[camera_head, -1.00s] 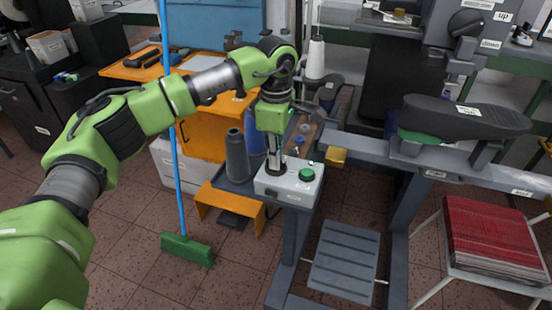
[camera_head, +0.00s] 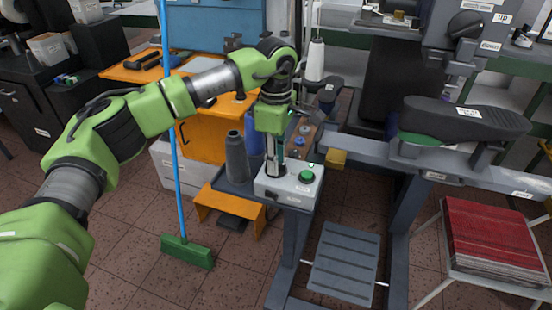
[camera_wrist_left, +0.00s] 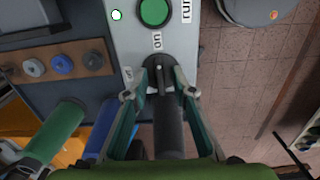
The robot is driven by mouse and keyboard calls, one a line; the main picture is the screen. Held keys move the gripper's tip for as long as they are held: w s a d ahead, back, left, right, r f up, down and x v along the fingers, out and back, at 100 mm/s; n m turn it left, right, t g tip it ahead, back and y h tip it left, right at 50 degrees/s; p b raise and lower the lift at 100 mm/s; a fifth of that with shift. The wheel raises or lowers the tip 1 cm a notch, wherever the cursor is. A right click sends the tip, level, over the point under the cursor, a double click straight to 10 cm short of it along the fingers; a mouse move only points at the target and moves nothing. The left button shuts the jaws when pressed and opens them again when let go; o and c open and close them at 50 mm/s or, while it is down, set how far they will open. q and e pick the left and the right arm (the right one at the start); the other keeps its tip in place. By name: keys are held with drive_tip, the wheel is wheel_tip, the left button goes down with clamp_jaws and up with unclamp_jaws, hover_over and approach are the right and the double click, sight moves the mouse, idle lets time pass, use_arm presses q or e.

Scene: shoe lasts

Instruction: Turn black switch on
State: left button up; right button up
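The black switch (camera_wrist_left: 158,76) is a dark rotary knob on the light grey control box (camera_head: 271,184). In the left wrist view its pale mark points up toward the "on" label; a smaller label sits to its left. My left gripper (camera_head: 274,172) points down at the box in the head view. In the left wrist view my left gripper's fingertips (camera_wrist_left: 160,80) lie close on both sides of the switch and appear shut on it. The gripper hides the switch in the head view. My right gripper is in neither view.
A green button (camera_head: 306,175) sits on the same box, labelled "run" in the wrist view. A dark thread cone (camera_head: 236,158) stands close to the left of my gripper. A shoe last (camera_head: 465,117) and a red stack (camera_head: 492,238) are at right.

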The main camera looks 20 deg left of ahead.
use_arm(q)
wheel_tip(320, 180, up, 12)
idle(0.6)
drive_tip(key=shift+f, duration=0.1)
